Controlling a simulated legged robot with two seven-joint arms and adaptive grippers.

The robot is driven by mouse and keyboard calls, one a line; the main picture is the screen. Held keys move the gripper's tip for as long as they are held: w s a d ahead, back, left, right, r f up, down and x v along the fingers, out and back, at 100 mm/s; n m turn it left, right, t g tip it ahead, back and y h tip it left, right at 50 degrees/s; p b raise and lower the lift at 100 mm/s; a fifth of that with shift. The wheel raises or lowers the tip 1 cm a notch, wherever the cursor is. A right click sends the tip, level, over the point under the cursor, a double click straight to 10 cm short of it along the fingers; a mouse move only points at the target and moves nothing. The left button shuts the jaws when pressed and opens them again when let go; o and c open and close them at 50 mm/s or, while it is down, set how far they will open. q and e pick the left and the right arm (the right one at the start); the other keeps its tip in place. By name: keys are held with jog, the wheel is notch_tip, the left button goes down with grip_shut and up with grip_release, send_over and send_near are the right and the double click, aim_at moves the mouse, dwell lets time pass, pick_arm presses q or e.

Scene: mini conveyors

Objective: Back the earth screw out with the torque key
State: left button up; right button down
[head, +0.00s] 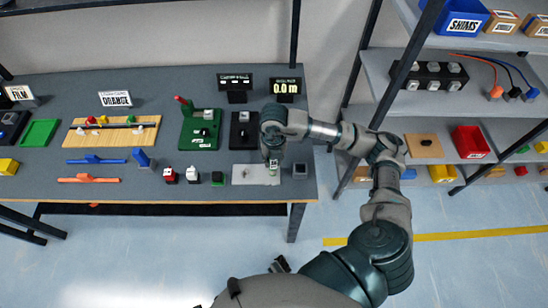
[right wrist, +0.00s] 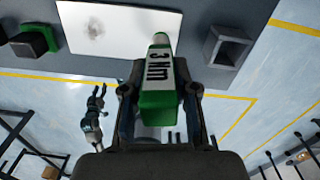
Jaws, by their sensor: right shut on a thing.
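The torque key (right wrist: 158,85), a green and white block marked "3 Nm", is between the fingers of my right gripper (right wrist: 160,95), which is shut on it. In the head view my right gripper (head: 272,165) points down over the pale plate (head: 242,176) near the bench's front right. The plate also shows in the right wrist view (right wrist: 140,30), with a faint grey mark on it. The key's tip lies over the plate's edge region; I cannot tell whether it touches. I cannot make out the earth screw. I cannot make out the state of my left gripper.
A black device (head: 243,130) and a green fixture (head: 201,128) stand behind. A display reading "0.0 m" (head: 285,88) is at the back. Shelves (head: 440,110) rise on the right.

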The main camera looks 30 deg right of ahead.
jog(key=m+p, duration=0.3)
jog(key=m, duration=0.4)
jog(key=shift+r, duration=0.1)
pick_arm(q)
jog(key=s+a+f, duration=0.1)
jog(key=s+f, duration=0.4)
jog(key=s, duration=0.1)
jog(key=shift+s+f, duration=0.15)
jog(key=shift+f, duration=0.2)
jog(key=shift+r, duration=0.1)
jog(key=shift+s+f+b, duration=0.1)
jog(key=shift+f+b, duration=0.25)
jog(key=shift+f, duration=0.1)
pick_arm(e)
jog(key=shift+f, duration=0.75)
